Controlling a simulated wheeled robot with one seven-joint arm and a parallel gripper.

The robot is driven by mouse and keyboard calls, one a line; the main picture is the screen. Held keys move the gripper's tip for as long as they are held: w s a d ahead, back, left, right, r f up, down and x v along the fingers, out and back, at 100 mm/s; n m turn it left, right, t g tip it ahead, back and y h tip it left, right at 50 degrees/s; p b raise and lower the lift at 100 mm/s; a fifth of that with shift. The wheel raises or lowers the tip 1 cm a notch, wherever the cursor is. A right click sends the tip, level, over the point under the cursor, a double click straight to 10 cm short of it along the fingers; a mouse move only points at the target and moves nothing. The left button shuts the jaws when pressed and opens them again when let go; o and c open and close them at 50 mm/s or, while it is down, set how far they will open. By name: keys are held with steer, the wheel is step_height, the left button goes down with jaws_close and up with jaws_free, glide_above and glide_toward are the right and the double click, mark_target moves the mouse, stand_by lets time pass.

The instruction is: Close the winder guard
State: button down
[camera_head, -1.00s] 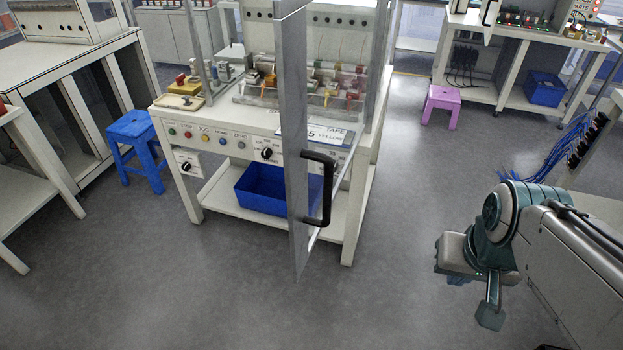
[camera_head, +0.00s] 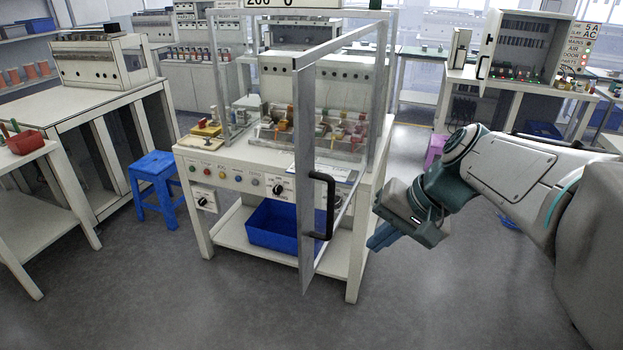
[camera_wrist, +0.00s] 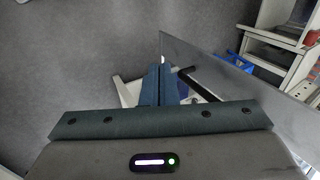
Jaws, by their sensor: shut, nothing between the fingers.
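The winder guard (camera_head: 306,180) is a clear panel in a grey metal frame, swung open and sticking out from the winder towards me. Its black handle (camera_head: 325,205) is on the free upright, to the left of my gripper. My gripper (camera_head: 376,243) is right of the guard, apart from it, with its blue fingers together and empty. In the wrist view the fingers (camera_wrist: 161,72) are side by side, and the guard's panel (camera_wrist: 215,65) runs past them to the right. A dark bar beside the fingertips looks like the handle (camera_wrist: 184,71).
The winder bench (camera_head: 230,166) stands behind the guard, with a blue bin (camera_head: 275,226) on its lower shelf. A blue stool (camera_head: 153,180) is at its left and a pink stool (camera_head: 434,150) lies partly behind my arm. The floor in front is clear.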

steer(key=w+r+m+t+y, duration=0.1)
steer(key=w+r+y, duration=0.2)
steer(key=w+r, duration=0.35)
steer(key=p, duration=0.1)
glide_toward(303, 209)
step_height(303, 209, down, 4)
steer(key=a, duration=0.1)
steer(key=w+a+p, duration=0.1)
steer(key=a, duration=0.1)
steer(key=shift+w+f, duration=0.15)
steer(key=shift+w+a+p, duration=0.25)
steer(key=shift+a+p, duration=0.1)
steer(key=shift+a, duration=0.05)
